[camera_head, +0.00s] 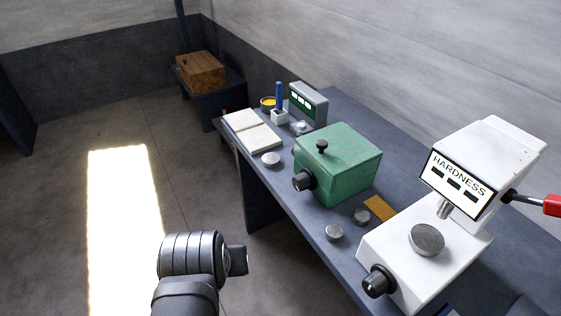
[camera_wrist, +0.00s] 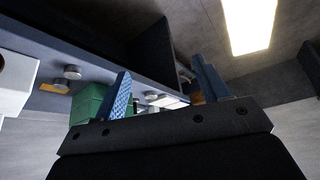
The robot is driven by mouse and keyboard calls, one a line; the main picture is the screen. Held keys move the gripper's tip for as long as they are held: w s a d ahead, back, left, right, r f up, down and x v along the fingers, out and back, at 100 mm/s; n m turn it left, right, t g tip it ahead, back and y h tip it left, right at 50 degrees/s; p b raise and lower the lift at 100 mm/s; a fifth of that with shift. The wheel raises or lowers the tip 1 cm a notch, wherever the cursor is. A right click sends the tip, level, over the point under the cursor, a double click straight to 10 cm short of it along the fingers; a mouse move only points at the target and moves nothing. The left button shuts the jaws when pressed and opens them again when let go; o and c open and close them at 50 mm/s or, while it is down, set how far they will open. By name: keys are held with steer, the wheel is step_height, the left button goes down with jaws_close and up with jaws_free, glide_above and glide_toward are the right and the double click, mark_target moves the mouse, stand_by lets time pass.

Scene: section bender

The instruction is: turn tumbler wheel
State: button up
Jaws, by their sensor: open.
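A green box (camera_head: 337,165) stands on the bench, with a black knob (camera_head: 304,180) on its front face and a small black knob (camera_head: 321,146) on top. A white hardness tester (camera_head: 465,180) stands at the right, with a dark knob (camera_head: 378,281) low on its front and a round metal anvil (camera_head: 427,239). I cannot tell which part is the tumbler wheel. My gripper (camera_wrist: 163,77) shows two blue fingers, spread and empty, in the wrist view. The green box also shows there (camera_wrist: 87,102), partly hidden behind a finger. In the head view, the fingers do not show.
A red-handled lever (camera_head: 550,205) sticks out right. Floor left of the bench is clear.

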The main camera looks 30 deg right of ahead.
steer(key=shift+d, duration=0.1)
stand_by(0.5)
steer(key=w+d+n+g+h, duration=0.1)
steer(key=w+d+n+g, duration=0.35)
steer(key=d, duration=0.35)
steer(key=n+g+h, duration=0.1)
steer(key=n+h, duration=1.4)
steer(key=n, duration=0.4)
glide_toward(295, 184)
steer(key=d, duration=1.1)
steer(key=shift+s+d+r, duration=0.1)
steer(key=shift+s+d, duration=0.1)
steer(key=shift+d, duration=0.2)
steer(key=c, duration=1)
